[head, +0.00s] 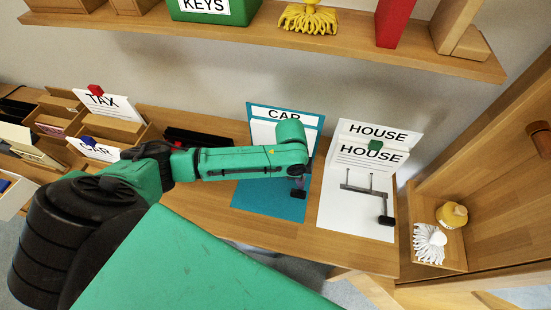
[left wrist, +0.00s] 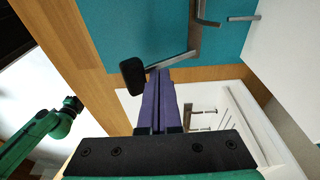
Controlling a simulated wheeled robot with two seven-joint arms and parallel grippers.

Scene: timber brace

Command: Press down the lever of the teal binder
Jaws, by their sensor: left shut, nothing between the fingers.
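The teal binder (head: 268,203), with a white sheet marked CAR, lies open on the wooden desk. Its metal lever (left wrist: 182,62) ends in a black knob (left wrist: 132,77), which also shows in the head view (head: 299,194). My left gripper (head: 300,183) points down over the lower right of the binder. In the left wrist view its purple fingers (left wrist: 161,76) are shut and empty. Their tips are close beside the knob and overlap the lever; I cannot tell whether they touch. A green arm with a dark end (left wrist: 72,103), seemingly my right, shows small in the left wrist view.
A white HOUSE binder (head: 340,213) with its own lever (head: 385,219) lies just right of the teal one. File boxes (head: 122,128) stand at the left. A shelf (head: 400,57) runs above, and a wooden box (head: 457,255) holds brushes at the right.

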